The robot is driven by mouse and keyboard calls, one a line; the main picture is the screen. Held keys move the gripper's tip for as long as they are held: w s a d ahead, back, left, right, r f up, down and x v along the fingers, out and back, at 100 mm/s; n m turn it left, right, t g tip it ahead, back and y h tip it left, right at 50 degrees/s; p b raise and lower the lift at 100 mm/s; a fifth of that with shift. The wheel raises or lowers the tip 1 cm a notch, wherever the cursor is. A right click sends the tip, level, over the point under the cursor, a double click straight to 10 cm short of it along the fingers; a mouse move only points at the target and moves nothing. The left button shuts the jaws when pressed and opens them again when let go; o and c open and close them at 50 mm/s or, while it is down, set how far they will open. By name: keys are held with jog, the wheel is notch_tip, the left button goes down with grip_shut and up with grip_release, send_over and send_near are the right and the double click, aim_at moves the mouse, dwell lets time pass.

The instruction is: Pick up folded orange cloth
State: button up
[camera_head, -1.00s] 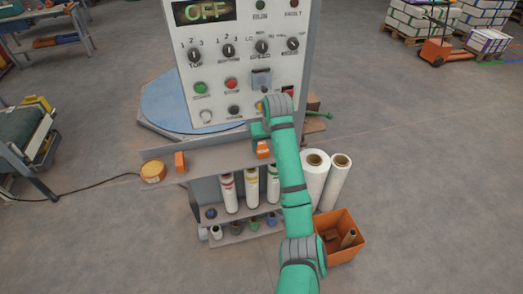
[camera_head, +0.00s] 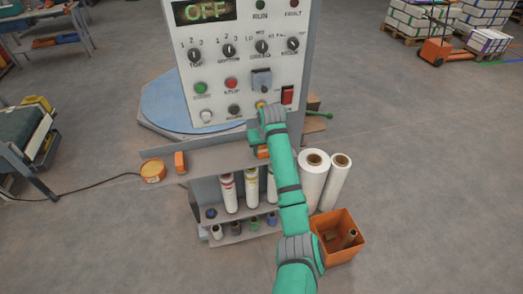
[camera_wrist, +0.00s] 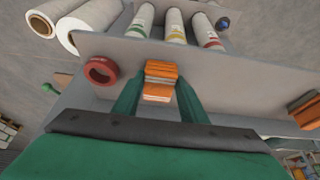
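The folded orange cloth (camera_wrist: 161,78) is a small layered stack on the grey shelf, in the middle of the wrist view. In the head view only part of the cloth (camera_head: 262,153) shows beside my arm. My gripper (camera_wrist: 160,92) has its two green fingers apart, one on each side of the cloth in the wrist view. The gaps are narrow, and I cannot tell whether the fingers touch it. In the head view my gripper (camera_head: 257,139) is just above the shelf, partly hidden by my wrist.
The control panel (camera_head: 245,75) rises behind the shelf (camera_head: 215,158). A red ring (camera_wrist: 102,70) lies close to one finger. Another orange block (camera_head: 180,161) and a round orange item (camera_head: 153,171) are at the left. White rolls (camera_head: 314,180) and an orange bin (camera_head: 340,252) stand right.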

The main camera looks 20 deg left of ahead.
aim_at(262, 147)
jog(key=c, duration=0.4)
jog(key=shift+c, duration=0.3)
jog(key=shift+d+r, duration=0.1)
jog(key=shift+r, duration=0.45)
notch_tip(262, 147, up, 2)
jog(key=shift+r, duration=0.1)
jog(key=s+d+r, duration=0.5)
jog(key=s+r, duration=0.4)
jog(key=s, duration=0.4)
jog(key=shift+d+r, duration=0.2)
jog(key=shift+r, duration=0.15)
